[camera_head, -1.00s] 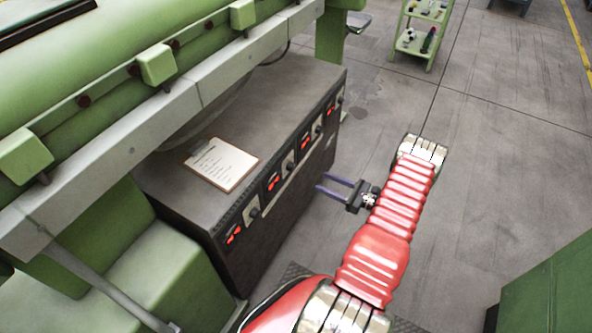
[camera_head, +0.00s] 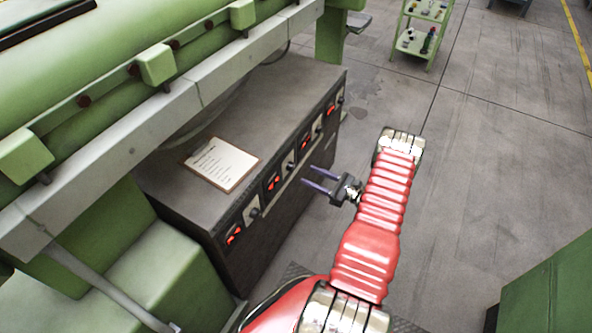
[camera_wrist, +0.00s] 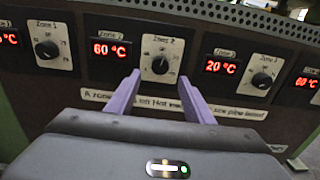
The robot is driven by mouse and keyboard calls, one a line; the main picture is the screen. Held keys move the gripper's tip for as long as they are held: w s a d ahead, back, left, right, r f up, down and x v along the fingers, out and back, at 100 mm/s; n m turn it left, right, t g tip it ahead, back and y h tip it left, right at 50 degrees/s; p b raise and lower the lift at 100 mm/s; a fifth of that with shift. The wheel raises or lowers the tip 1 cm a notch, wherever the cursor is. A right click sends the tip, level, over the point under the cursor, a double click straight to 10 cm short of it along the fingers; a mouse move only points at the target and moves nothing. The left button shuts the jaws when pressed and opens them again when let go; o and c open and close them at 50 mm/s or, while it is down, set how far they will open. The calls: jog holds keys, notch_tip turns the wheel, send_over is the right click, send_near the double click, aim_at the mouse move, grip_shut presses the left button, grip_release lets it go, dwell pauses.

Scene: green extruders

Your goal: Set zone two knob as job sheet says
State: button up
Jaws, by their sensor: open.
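The zone two knob (camera_wrist: 160,64) is a dark round knob on a pale plate, with a red display (camera_wrist: 109,49) reading 60 °C to its left. In the head view the knob (camera_head: 288,163) is on the front of the dark cabinet (camera_head: 290,205). The knob's exact pointer setting is too small to read. My gripper (camera_head: 306,176) is open and empty, apart from the panel. In the wrist view its purple fingers (camera_wrist: 159,77) straddle the line below the knob. The job sheet (camera_head: 221,163) lies on a clipboard on the cabinet top; its text is unreadable.
The zone one knob (camera_wrist: 46,50) is to the left and the zone three knob (camera_wrist: 262,80), with a display (camera_wrist: 220,67) reading 20 °C, to the right. The green machine (camera_head: 110,110) overhangs the cabinet.

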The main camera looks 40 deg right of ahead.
aim_at(291, 167)
jog(key=x, duration=0.7)
jog(key=shift+w, duration=0.25)
jog(key=shift+c, duration=0.2)
jog(key=c, duration=1)
jog(key=shift+n, duration=1)
jog(key=o, duration=1)
